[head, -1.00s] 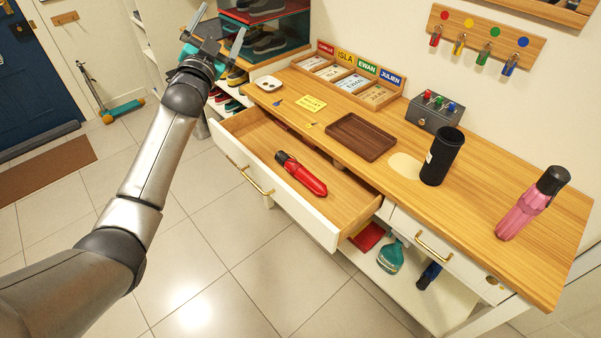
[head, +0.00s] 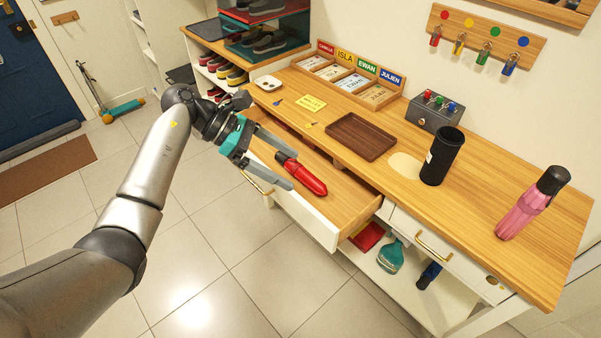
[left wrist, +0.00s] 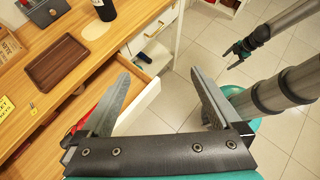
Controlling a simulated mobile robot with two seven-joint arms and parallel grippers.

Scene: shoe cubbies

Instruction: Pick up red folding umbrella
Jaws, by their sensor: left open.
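The red folding umbrella (head: 310,180), with a black handle, lies in the open drawer (head: 352,208) in the head view. My left gripper (head: 286,168) is open and empty over the drawer's front side, close to the umbrella. One finger overlaps the umbrella's near side in the picture; I cannot tell whether they touch. In the left wrist view the open fingers (left wrist: 160,74) spread wide, and only a bit of red shows behind the left finger. My right gripper (left wrist: 234,56) appears small in the left wrist view, away over the floor; its jaw state is unclear.
The bench top above the drawer bears a brown tray (head: 361,138), a black cup (head: 441,157) and a pink folding umbrella (head: 531,204). A lower shelf (head: 424,296) holds a teal bottle (head: 390,256). The tiled floor (head: 200,270) before the bench is clear.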

